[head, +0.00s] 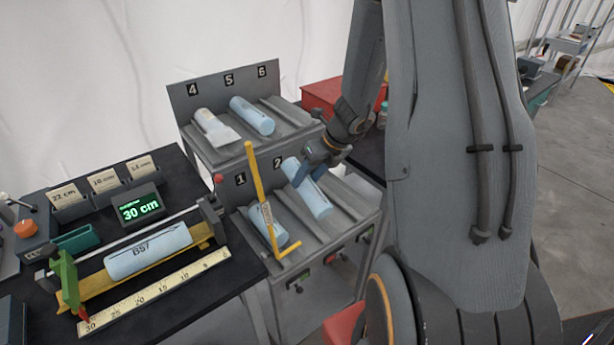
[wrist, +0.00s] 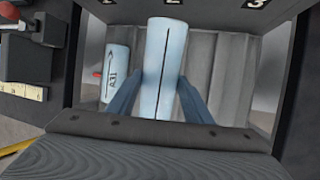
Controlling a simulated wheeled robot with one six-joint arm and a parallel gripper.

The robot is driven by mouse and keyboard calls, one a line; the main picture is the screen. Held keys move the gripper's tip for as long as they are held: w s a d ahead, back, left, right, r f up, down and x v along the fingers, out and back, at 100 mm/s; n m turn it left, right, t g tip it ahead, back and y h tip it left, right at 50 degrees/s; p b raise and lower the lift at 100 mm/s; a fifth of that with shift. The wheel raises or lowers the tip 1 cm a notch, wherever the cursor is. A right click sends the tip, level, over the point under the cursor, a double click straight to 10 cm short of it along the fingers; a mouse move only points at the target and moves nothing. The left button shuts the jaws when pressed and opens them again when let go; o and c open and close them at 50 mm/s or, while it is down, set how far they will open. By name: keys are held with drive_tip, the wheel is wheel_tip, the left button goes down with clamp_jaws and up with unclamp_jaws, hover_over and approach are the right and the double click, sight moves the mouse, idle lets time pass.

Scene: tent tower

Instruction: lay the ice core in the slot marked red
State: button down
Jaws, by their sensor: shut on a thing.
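My gripper (head: 308,172) is shut on a pale blue ice core (head: 314,200) at the lower rack's slot 2. In the wrist view, the blue fingers (wrist: 161,82) close on both sides of this core (wrist: 164,45), which has a dark line along it. It lies along the slot; I cannot tell whether it rests there or is slightly raised. Another core (head: 268,228) lies in slot 1, partly behind a yellow upright bar (head: 256,182). The rack front (head: 318,284) carries small red and green markers; which slot each belongs to is unclear.
Left, core B57 (head: 148,252) lies on a measuring stand beside a ruler (head: 150,292) and a 30 cm display (head: 141,208).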

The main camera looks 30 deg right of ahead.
drive_tip(key=p, duration=0.2)
drive_tip(key=shift+w+r+p, duration=0.15)
drive_tip(key=shift+r+p, duration=0.05)
drive_tip(key=shift+p, duration=0.15)
drive_tip(key=g+p, duration=0.1)
drive_tip(key=p, duration=0.2)
drive_tip(key=shift+w+p, duration=0.1)
drive_tip(key=shift+p, duration=0.3)
drive_tip(key=shift+w+a, duration=0.15)
drive_tip(key=shift+w, duration=0.15)
drive_tip(key=shift+w+g+h, duration=0.3)
drive_tip(key=shift+w+g, duration=0.2)
drive_tip(key=shift+g, duration=0.5)
drive_tip(key=shift+s+f+b, duration=0.1)
drive_tip(key=shift+f+b, duration=2.15)
drive_tip(key=shift+f, duration=1.9)
drive_tip(key=c, duration=0.8)
unclamp_jaws()
drive_tip(key=shift+c, duration=0.2)
